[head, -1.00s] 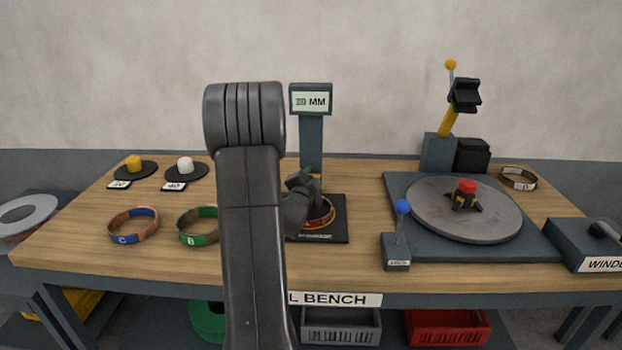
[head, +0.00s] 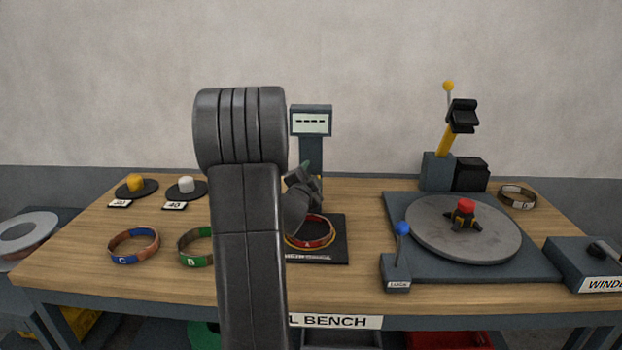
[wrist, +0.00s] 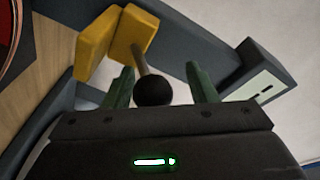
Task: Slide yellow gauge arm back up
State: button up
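The yellow gauge arm (wrist: 108,40) shows in the wrist view as yellow blocks on the grey gauge post, with a rod ending in a black ball knob (wrist: 153,90). My gripper (wrist: 160,86) has its two green fingers apart, one on each side of the knob, with visible gaps. In the head view my gripper (head: 305,170) is in front of the gauge post (head: 312,150) and hides most of the yellow arm. The gauge display (head: 312,123) reads dashes. A red-banded coil (head: 312,236) lies on the black gauge base (head: 337,252) below.
Coils C (head: 134,247) and B (head: 195,247) lie to the left, near yellow (head: 136,183) and white (head: 185,185) weights. On the right are a turntable (head: 490,240), a blue-knobbed lever (head: 402,229) and a winder box (head: 590,265). Wood between coil B and the gauge is partly hidden by my arm.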

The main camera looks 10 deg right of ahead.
jog(key=shift+s+f, duration=0.1)
jog(key=b+v, duration=0.1)
jog(key=v, duration=1.2)
jog(key=shift+s+a, duration=0.25)
jog(key=p+x, duration=0.1)
jog(key=x, duration=1.3)
jog(key=shift+s+f, duration=0.1)
jog(key=shift+f, duration=0.35)
